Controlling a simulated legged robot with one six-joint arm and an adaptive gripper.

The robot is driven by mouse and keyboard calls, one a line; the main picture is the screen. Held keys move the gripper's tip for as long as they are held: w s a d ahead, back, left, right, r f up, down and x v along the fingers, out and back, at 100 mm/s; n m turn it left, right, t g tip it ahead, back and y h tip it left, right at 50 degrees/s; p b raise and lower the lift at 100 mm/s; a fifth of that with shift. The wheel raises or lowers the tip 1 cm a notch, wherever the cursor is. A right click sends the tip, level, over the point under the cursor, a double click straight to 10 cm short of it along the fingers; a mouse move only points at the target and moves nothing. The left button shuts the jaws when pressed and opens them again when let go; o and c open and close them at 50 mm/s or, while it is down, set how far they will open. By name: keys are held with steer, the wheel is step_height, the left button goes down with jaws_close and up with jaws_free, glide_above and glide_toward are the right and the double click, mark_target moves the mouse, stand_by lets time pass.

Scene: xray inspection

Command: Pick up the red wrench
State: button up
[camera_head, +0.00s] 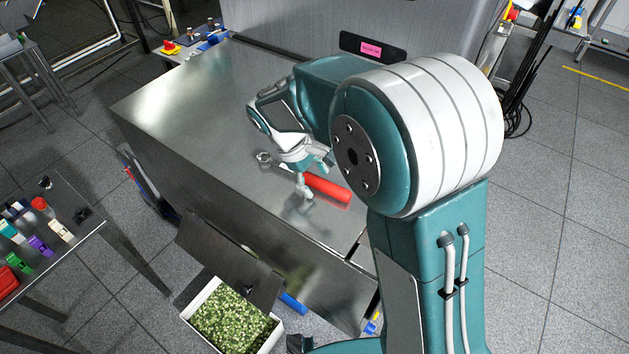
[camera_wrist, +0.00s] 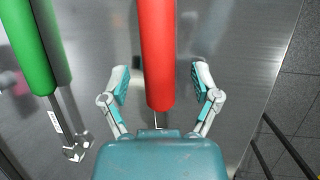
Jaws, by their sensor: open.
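The red wrench (camera_wrist: 157,60) lies on the metal table, its thick red handle running up the middle of the wrist view. A short piece of its metal shaft shows; its head is hidden below my gripper there. My gripper (camera_wrist: 159,84) is open, with one finger on each side of the handle and a gap on both sides. In the head view, the red handle (camera_head: 328,188) shows beside my gripper (camera_head: 316,176), partly covered by it. A metal wrench head (camera_head: 264,159) shows left of the gripper; I cannot tell which tool it belongs to.
A green-handled wrench (camera_wrist: 33,50) lies to the left of the red one. The metal table (camera_head: 190,105) has wide bare room on the left. A white box (camera_head: 189,314) of green pieces stands below its front. A side table (camera_head: 95,228) holds small coloured items.

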steer(key=shift+d, duration=0.2)
steer(key=shift+a, duration=0.1)
jaws_close()
